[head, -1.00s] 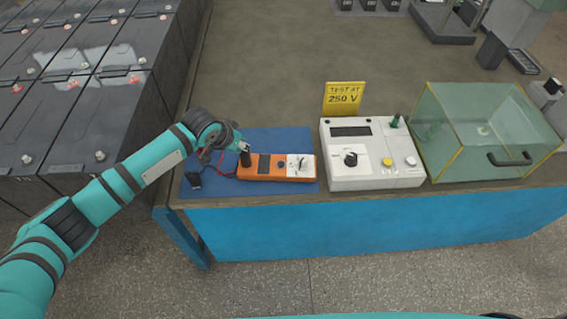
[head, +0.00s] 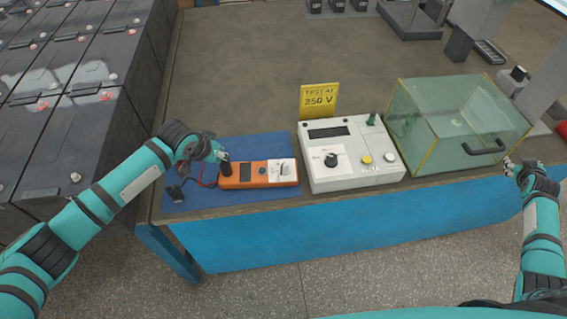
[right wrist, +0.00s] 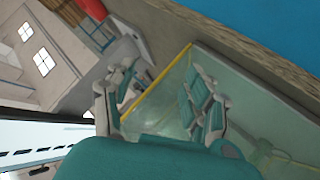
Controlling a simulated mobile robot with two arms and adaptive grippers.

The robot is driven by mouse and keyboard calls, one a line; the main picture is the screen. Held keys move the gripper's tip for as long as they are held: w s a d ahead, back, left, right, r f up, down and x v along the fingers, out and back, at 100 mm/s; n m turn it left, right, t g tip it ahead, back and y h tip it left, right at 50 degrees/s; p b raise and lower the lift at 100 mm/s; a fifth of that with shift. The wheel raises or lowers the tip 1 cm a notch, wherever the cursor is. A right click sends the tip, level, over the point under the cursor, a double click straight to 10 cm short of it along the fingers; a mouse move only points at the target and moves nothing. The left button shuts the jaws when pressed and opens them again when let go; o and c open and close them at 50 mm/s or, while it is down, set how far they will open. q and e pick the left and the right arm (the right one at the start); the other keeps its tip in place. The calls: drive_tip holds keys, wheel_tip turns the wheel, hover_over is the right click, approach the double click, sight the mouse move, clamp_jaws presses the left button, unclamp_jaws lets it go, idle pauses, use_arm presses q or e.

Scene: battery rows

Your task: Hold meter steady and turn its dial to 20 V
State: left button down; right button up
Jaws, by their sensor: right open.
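The orange meter (head: 245,174) lies on a blue mat (head: 190,192) near the front edge of the bench. It has a dark display and a white panel with a dial (head: 282,170) at its right end; the dial's setting is too small to read. My left gripper (head: 223,159) is at the meter's left end, by a black upright part; whether its fingers are closed on it is too small to tell. My right gripper (head: 511,167) is open and empty, right of the glass box and well away from the meter. It also shows in the right wrist view (right wrist: 162,88).
A white instrument (head: 350,165) with a black knob stands right of the meter, behind it a yellow sign (head: 320,97) marked 250 V. A glass box (head: 455,120) with a dark handle stands further right. Black batteries (head: 70,130) fill the left. The rear bench surface is mostly clear.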

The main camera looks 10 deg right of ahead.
drive_tip(key=w+d+r+m+t+h, duration=0.1)
drive_tip(key=w+d+r+t+h, duration=0.2)
drive_tip(key=r, duration=1.4)
drive_tip(key=d+r+m+t+h, duration=0.15)
drive_tip(key=d+r, duration=0.35)
drive_tip(key=r, duration=1.2)
drive_tip(key=w+a+f+n+y, duration=0.3)
drive_tip(key=w+a+f, duration=0.2)
drive_tip(key=w+a, duration=0.3)
drive_tip(key=w+a+f+n+y, duration=0.3)
drive_tip(key=w+a+f, duration=0.3)
drive_tip(key=a, duration=0.7)
drive_tip(key=w+a+f+n+y, duration=0.3)
drive_tip(key=w+a+f, duration=0.2)
drive_tip(key=w+a, duration=0.6)
drive_tip(key=shift+a+f, duration=0.1)
drive_tip(key=shift+f, duration=0.25)
drive_tip(key=w+a+f+n+g+y, duration=0.1)
drive_tip(key=a+f+n+y, duration=0.15)
drive_tip(key=a, duration=0.45)
drive_tip(key=n+g+y, duration=0.2)
drive_tip(key=n+g, duration=1)
drive_tip(key=n, duration=0.4)
hover_over(283, 163)
wheel_tip(283, 163, down, 9)
wheel_tip(283, 163, down, 11)
drive_tip(key=shift+r, duration=0.15)
